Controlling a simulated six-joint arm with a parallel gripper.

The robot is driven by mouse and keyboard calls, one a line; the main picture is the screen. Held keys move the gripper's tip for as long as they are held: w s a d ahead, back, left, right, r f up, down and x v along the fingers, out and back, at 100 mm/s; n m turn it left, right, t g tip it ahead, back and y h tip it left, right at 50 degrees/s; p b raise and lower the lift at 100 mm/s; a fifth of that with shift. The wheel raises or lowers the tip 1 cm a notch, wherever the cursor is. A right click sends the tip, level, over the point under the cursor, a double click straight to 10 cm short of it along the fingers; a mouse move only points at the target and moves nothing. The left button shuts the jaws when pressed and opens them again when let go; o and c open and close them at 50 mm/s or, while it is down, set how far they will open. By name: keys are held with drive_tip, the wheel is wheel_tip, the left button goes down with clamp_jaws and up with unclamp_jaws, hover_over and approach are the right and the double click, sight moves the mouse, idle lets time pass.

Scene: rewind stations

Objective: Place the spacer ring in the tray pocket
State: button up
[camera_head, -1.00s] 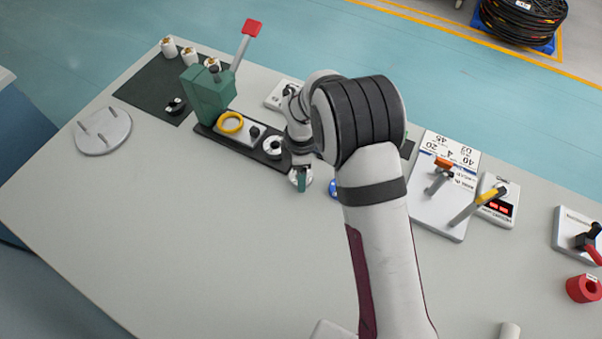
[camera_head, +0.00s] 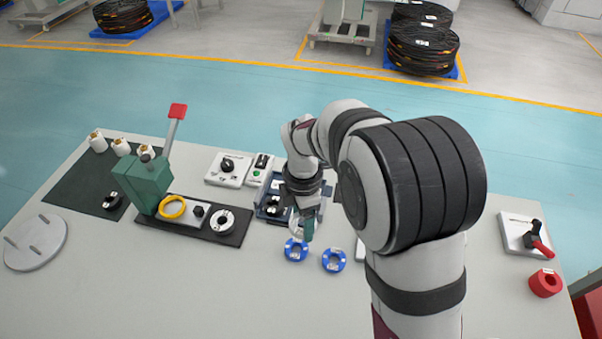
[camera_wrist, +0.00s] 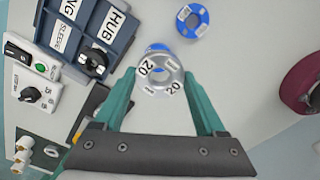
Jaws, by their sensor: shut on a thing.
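The spacer ring (camera_wrist: 160,90) is a pale metal ring marked 20. My gripper (camera_wrist: 160,74) is shut on it, with one teal finger at each side. The ring also shows as a pale edge (camera_head: 294,226) beside my gripper (camera_head: 304,229) in the head view. The blue-grey tray (camera_wrist: 122,40) has pockets labelled HUB, SLEEVE and one ending in NG. It lies to the upper left of the ring in the wrist view. A dark round part (camera_wrist: 93,62) sits in it by the SLEEVE label. In the head view my arm hides part of the tray (camera_head: 262,208).
Two blue rings (camera_head: 296,250) (camera_head: 333,260) lie on the table just in front of the gripper. A black base with a green press (camera_head: 143,183) and a yellow ring (camera_head: 172,207) stands left. Switch boxes (camera_head: 229,168) are behind. The front table is clear.

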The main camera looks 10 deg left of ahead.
drive_tip(key=d+r+m, duration=1.7)
drive_tip(key=d+m, duration=0.2)
drive_tip(key=m, duration=0.5)
drive_tip(key=w+a+f+n, duration=0.3)
drive_tip(key=w+a+f, duration=0.2)
drive_tip(key=w+f, duration=0.3)
drive_tip(key=w+a+f+n, duration=0.3)
drive_tip(key=w+a+f, duration=0.1)
drive_tip(key=w+f, duration=0.35)
drive_tip(key=a+f, duration=0.2)
drive_tip(key=a, duration=0.2)
drive_tip(key=w+a+f, duration=0.1)
drive_tip(key=a+f, duration=0.2)
drive_tip(key=a, duration=0.1)
drive_tip(key=w+a+f, duration=0.1)
drive_tip(key=a+f, duration=0.2)
drive_tip(key=a, duration=0.1)
drive_tip(key=shift+w, duration=0.25)
drive_tip(key=shift+f, duration=1.95)
drive_tip(key=shift+f, duration=0.1)
